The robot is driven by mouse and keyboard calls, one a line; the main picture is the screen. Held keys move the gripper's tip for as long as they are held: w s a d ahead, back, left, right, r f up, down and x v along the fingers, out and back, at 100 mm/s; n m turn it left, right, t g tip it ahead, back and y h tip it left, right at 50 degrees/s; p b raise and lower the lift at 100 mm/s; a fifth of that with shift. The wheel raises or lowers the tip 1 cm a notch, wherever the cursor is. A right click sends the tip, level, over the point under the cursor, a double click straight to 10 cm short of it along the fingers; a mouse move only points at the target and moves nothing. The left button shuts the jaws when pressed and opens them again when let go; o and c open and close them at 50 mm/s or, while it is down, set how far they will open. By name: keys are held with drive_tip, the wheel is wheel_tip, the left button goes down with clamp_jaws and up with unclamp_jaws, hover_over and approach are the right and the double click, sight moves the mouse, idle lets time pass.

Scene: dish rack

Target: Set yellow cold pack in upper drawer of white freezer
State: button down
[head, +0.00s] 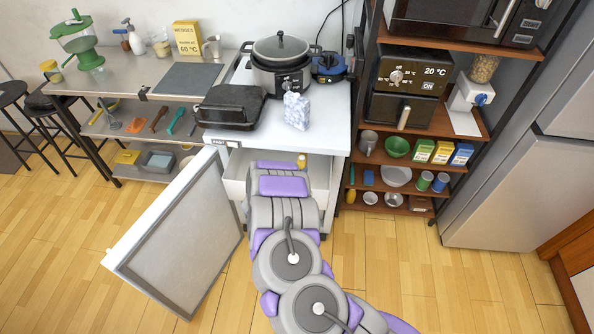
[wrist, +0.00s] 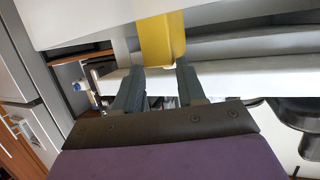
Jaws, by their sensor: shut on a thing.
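The white freezer (head: 335,138) stands open in the head view, with its door (head: 185,235) swung out to the left. Its white upper drawer (head: 233,188) is pulled out, below the freezer's top. The yellow cold pack (head: 301,159) shows as a small patch at the drawer's right part, beyond my arm. In the wrist view my gripper (wrist: 158,76) is shut on the yellow cold pack (wrist: 157,40), which is held between the two dark fingers. White freezer surfaces surround it there. In the head view my arm hides the fingers and part of the drawer. I cannot tell whether the pack touches the drawer.
On the freezer top are a cooker (head: 281,72), a black roasting dish (head: 231,107) and a patterned bag (head: 296,111). A wooden shelf unit (head: 420,159) stands close on the right. A metal table (head: 130,86) stands left. Floor is clear in front.

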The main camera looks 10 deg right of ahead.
drive_tip(key=shift+f, duration=0.85)
drive_tip(key=shift+b, duration=0.3)
drive_tip(key=shift+f, duration=0.45)
drive_tip(key=shift+f+b, duration=0.15)
drive_tip(key=shift+b, duration=0.2)
drive_tip(key=c, duration=0.6)
unclamp_jaws()
drive_tip(key=shift+c, duration=0.2)
drive_tip(key=r+p+v, duration=0.1)
drive_tip(key=p+v, duration=0.2)
drive_tip(key=v, duration=0.9)
